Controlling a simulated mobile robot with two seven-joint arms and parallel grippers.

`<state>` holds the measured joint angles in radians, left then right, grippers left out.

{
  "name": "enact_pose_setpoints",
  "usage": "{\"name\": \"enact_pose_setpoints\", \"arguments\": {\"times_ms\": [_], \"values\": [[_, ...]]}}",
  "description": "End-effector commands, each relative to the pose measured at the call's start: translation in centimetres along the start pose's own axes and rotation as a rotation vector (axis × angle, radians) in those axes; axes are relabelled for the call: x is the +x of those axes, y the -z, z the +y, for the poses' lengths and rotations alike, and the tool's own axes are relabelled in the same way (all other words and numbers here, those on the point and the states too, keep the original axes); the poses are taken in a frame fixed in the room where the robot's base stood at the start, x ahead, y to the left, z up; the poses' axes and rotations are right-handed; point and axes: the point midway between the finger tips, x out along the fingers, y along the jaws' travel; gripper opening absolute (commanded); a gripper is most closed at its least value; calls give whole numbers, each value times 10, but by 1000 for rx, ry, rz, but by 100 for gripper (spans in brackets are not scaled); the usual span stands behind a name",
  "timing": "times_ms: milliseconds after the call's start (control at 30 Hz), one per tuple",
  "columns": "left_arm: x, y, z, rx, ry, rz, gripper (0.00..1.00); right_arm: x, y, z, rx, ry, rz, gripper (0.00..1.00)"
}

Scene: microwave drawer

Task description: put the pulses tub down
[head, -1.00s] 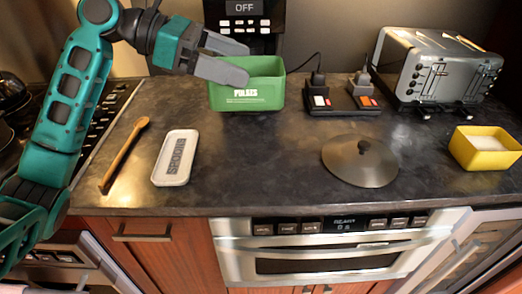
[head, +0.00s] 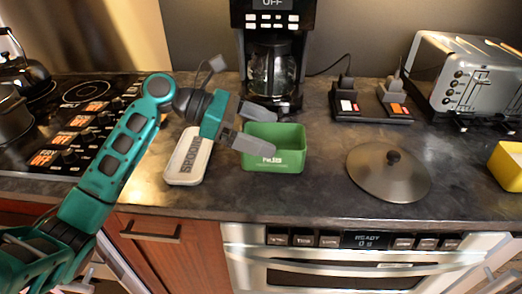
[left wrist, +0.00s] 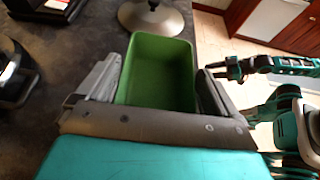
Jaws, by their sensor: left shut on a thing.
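The pulses tub (head: 275,160) is a green open-topped box with white lettering on its front. In the head view it is over the middle of the dark counter, in front of the coffee maker. My right gripper is not in the head view; a teal and black arm of mine shows at the right of the left wrist view.
A round metal lid (head: 388,178) lies right of the tub. A coffee maker (head: 272,65), a switch box (head: 370,105), a toaster (head: 465,80) and a yellow tub (head: 508,165) stand around. Counter between tub and lid is clear.

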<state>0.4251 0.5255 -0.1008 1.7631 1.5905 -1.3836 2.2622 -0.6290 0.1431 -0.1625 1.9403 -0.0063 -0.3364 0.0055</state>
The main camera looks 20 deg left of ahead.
Motion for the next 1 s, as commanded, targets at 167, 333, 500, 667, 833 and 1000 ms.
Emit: {"name": "enact_pose_setpoints", "arguments": {"times_ms": [167,333,500,667,833,1000], "values": [[6,14,0,-2,0,-1,56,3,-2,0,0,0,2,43],[16,39,0,-3,-1,0,56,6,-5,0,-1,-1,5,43],[17,41,0,2,-2,0,56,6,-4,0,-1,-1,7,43],[17,41,0,1,-1,0,56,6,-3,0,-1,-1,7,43],[17,42,0,1,-1,0,100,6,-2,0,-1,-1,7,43],[17,42,0,1,-1,0,100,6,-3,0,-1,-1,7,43]]}}
